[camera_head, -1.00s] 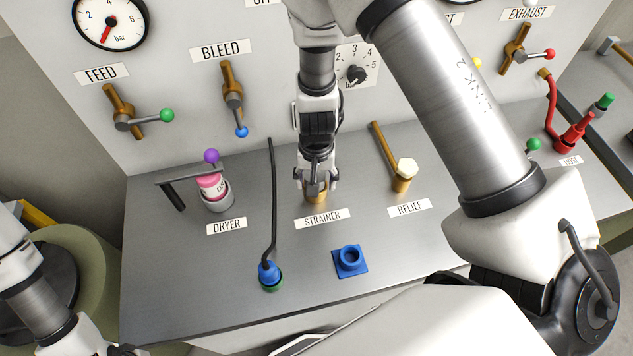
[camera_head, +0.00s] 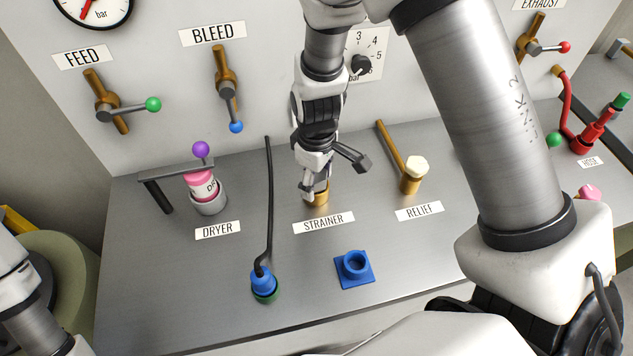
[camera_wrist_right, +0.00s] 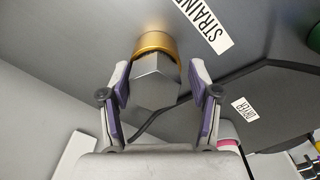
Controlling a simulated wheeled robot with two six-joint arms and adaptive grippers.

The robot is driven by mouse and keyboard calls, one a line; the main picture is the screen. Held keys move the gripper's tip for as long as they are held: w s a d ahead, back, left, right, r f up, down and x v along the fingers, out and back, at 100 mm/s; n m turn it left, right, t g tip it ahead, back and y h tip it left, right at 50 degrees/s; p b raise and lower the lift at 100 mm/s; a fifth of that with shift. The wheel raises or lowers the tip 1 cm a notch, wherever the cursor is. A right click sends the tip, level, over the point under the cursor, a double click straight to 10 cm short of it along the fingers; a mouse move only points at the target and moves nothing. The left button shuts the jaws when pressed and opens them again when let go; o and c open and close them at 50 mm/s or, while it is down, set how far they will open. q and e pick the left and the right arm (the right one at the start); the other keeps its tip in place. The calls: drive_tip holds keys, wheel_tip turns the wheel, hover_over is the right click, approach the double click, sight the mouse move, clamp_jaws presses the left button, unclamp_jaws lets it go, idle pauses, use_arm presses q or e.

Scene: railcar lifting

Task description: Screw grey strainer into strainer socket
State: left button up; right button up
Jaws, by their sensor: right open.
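The grey strainer (camera_wrist_right: 155,80) is a hexagonal-headed piece seated in the brass strainer socket (camera_wrist_right: 155,42) in the right wrist view. In the head view the socket (camera_head: 318,198) shows above the STRAINER label, and the strainer is mostly hidden by my right gripper. My right gripper (camera_head: 334,174) is open, its fingers spread wide above the socket. In the right wrist view its fingers (camera_wrist_right: 160,85) stand on either side of the strainer head with gaps, apparently not touching it. My left arm shows at the lower left, but its gripper is out of view.
The RELIEF fitting (camera_head: 410,178) with its brass lever stands right of the socket. The pink DRYER canister (camera_head: 202,187) and a black cable with a blue plug (camera_head: 263,281) are to the left. An empty blue socket (camera_head: 354,268) sits in front.

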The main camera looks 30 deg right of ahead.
drive_tip(key=shift+d, duration=0.1)
drive_tip(key=c, duration=0.9)
drive_tip(key=shift+f, duration=0.1)
drive_tip(key=shift+c, duration=0.4)
drive_tip(key=shift+s+m+p, duration=0.2)
drive_tip(key=shift+m+p, duration=0.65)
drive_tip(key=shift+m, duration=0.15)
drive_tip(key=m+p, duration=0.4)
drive_tip(key=m, duration=0.2)
drive_tip(key=m+p, duration=0.3)
drive_tip(key=m, duration=0.1)
drive_tip(key=shift+m, duration=0.3)
drive_tip(key=shift+a+m+p, duration=0.2)
drive_tip(key=shift+m+p, duration=0.5)
drive_tip(key=shift+m, duration=0.2)
drive_tip(key=shift+w+f+m, duration=0.1)
drive_tip(key=shift+m, duration=0.2)
drive_tip(key=o, duration=0.9)
drive_tip(key=shift+o, duration=0.4)
drive_tip(key=shift+d, duration=0.15)
drive_tip(key=shift+w, duration=0.1)
